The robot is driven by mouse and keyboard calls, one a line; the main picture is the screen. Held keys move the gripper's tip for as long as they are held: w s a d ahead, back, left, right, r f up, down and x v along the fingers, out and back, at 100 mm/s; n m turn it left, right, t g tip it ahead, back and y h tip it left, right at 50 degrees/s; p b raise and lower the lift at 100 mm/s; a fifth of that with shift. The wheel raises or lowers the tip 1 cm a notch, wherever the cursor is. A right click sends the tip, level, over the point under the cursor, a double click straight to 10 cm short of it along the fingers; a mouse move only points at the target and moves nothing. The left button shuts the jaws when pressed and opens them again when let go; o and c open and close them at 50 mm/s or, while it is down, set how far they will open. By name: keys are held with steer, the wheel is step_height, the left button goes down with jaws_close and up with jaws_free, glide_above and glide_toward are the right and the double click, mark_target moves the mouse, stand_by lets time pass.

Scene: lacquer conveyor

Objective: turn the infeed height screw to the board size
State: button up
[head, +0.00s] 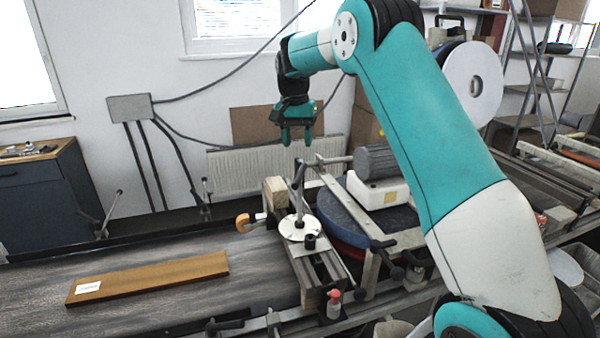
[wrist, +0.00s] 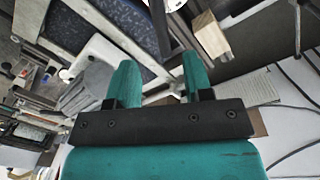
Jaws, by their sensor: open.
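The infeed height screw shows in the head view as a pale round disc (head: 299,228) with an upright grey crank post, mounted on the rail frame across the conveyor. A brown board (head: 150,277) with a white label lies flat on the dark belt to its left. My gripper (head: 296,138) hangs fingers down above and behind the screw, apart from it. Its two teal fingers are spread with nothing between them. In the wrist view my gripper (wrist: 160,78) is also empty. Part of the disc shows at the top edge there, cut off by the frame.
A wooden block (head: 275,192) and an orange knob (head: 243,222) sit beside the screw. A red-topped knob (head: 334,296) is on the near end of the frame. A blue round drum (head: 340,212) and a grey motor (head: 376,162) stand close on the right. The belt (head: 200,300) is otherwise clear.

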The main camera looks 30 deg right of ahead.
mark_target(300, 171)
steer(key=f+p, duration=0.1)
steer(key=f, duration=0.5)
steer(key=f+p, duration=0.1)
steer(key=f, duration=0.2)
steer(key=shift+s+d+p, duration=0.2)
steer(key=shift+s+p, duration=0.05)
steer(key=shift+p, duration=0.1)
jaws_close()
